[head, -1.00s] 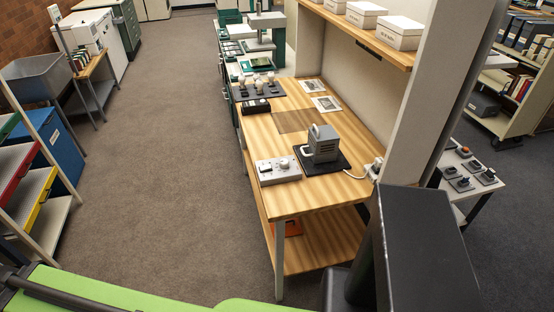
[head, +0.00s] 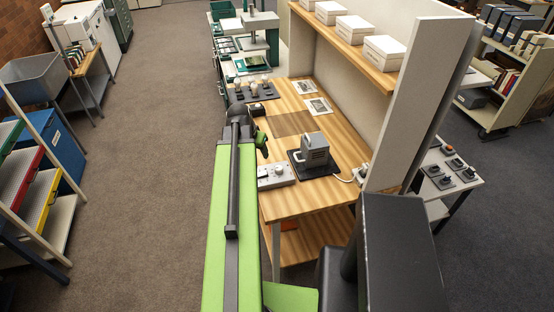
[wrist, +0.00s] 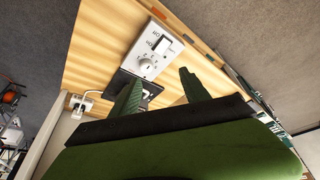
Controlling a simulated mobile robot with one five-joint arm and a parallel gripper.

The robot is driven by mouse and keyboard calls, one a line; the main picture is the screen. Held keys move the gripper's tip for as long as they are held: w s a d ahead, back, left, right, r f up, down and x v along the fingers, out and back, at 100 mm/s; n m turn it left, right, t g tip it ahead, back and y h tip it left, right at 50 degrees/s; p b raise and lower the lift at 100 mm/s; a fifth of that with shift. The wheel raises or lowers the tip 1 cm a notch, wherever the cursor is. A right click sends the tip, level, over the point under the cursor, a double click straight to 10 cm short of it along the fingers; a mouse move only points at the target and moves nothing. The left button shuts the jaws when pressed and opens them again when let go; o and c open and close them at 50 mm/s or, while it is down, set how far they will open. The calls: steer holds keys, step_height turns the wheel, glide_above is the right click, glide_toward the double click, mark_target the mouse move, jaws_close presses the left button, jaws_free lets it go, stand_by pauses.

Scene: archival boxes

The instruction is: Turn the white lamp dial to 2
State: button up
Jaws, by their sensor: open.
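The white control box (head: 277,176) sits at the near left corner of the wooden table, partly hidden behind my green arm in the head view. In the wrist view the white box (wrist: 154,48) shows a round white dial (wrist: 146,66) and a dark rocker switch; the number the dial points to is too small to read. A grey lamp housing (head: 314,150) stands on a black mat beside the box. My gripper (head: 262,142) is over the table's left edge, beyond the box. In the wrist view my gripper's green fingers (wrist: 160,88) are spread apart and empty, with the dial beyond them.
Bulbs on a dark tray (head: 250,91) stand farther back on the table (head: 286,205). White boxes (head: 383,52) line the shelf above. An upright panel (head: 420,100) bounds the table's right side. The carpet (head: 150,190) to the left is open.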

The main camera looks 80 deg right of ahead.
steer(key=m, duration=0.1)
glide_toward(278, 168)
steer(key=b+x, duration=0.9)
steer(key=b, duration=0.7)
steer(key=shift+d, duration=0.1)
steer(key=shift+s+r, duration=0.1)
steer(key=shift+r, duration=0.05)
jaws_close()
